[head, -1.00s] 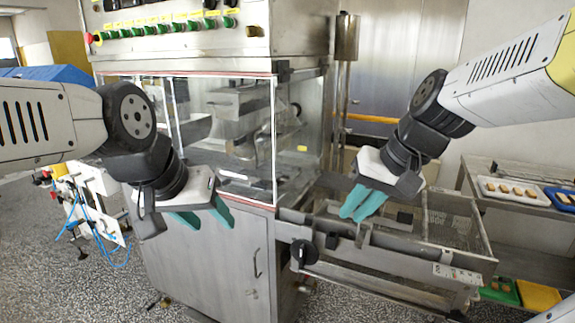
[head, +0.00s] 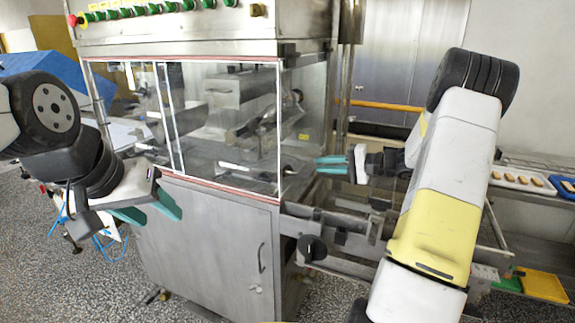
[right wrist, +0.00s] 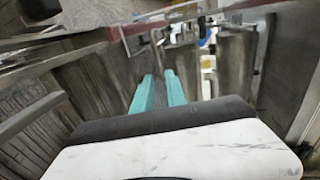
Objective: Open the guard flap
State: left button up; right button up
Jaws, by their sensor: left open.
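The machine's clear guarding has a red-edged front panel (head: 222,125) and a clear panel on the right end (head: 303,125). Both look closed, and I cannot tell which one is the guard flap. My right gripper (head: 332,165) is beside the right end, with its teal fingers pointing left towards the end panel. I cannot tell whether they touch it. In the right wrist view the fingers (right wrist: 159,88) are apart with nothing between them. My left gripper (head: 148,211) is open and empty in front of the machine's lower left.
A steel cabinet door (head: 225,240) is below the front panel. The conveyor frame (head: 345,222) juts out at the right, partly behind my right arm. A white tray (head: 517,182) of small brown pieces is on the right-hand table. Blue hoses (head: 108,245) hang at left.

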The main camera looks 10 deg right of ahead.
aim_at(304, 164)
jog(key=x, duration=0.7)
grip_shut()
dwell(1.3)
